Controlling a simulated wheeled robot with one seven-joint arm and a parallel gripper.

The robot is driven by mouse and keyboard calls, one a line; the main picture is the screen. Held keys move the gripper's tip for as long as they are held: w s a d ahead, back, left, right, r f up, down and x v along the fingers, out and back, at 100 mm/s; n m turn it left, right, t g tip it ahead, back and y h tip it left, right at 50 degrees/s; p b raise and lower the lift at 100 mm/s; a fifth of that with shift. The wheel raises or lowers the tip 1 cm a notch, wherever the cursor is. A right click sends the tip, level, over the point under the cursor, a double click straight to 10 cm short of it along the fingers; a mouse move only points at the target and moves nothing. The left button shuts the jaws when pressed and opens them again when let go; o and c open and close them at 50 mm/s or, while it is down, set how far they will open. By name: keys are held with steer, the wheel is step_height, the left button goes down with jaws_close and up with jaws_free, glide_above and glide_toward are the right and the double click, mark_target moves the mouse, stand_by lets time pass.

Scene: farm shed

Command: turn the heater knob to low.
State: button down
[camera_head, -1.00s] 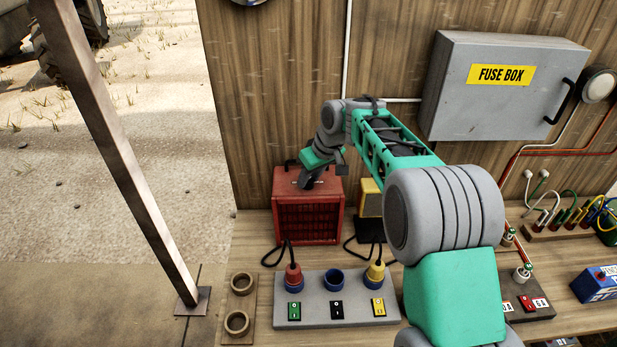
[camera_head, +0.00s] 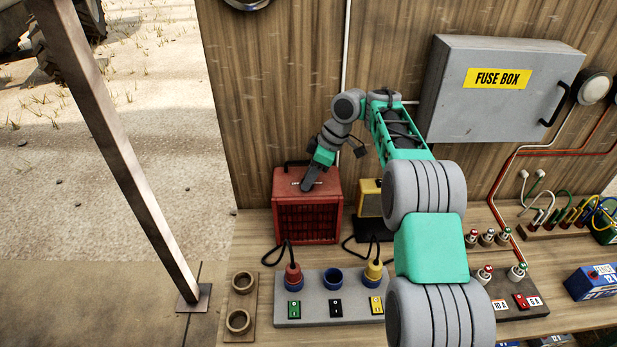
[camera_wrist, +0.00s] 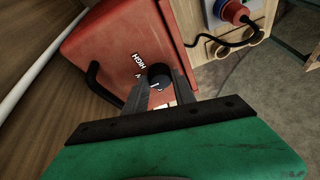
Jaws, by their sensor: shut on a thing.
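The red heater (camera_head: 307,222) stands on the bench against the plank wall, with a dark grille in front and a black handle on top. The wrist view shows its red top (camera_wrist: 112,48) with a black round knob (camera_wrist: 158,74). A white pointer mark shows on the knob, and a white "HIGH" label is printed beside it. Other lettering is partly hidden by a finger, and no low label can be read. My gripper (camera_head: 307,188) reaches down onto the heater's top. In the wrist view my gripper (camera_wrist: 163,84) is shut on the knob, one finger on each side.
A grey socket board (camera_head: 315,314) with plugs and switches lies in front of the heater. A yellow device (camera_head: 369,199) stands close to its right. The grey fuse box (camera_head: 500,85) hangs on the wall at right. Black cables run across the bench.

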stand_by(0.5)
steer(key=c, duration=1)
jaws_free()
steer(key=shift+c, duration=0.2)
steer(key=shift+r, duration=0.1)
steer(key=shift+w+r, duration=0.15)
steer(key=shift+r, duration=1.2)
steer(key=s+d+r+b, duration=0.2)
steer(key=s+r, duration=0.8)
steer(key=s, duration=0.4)
steer(key=shift+d+b, duration=0.3)
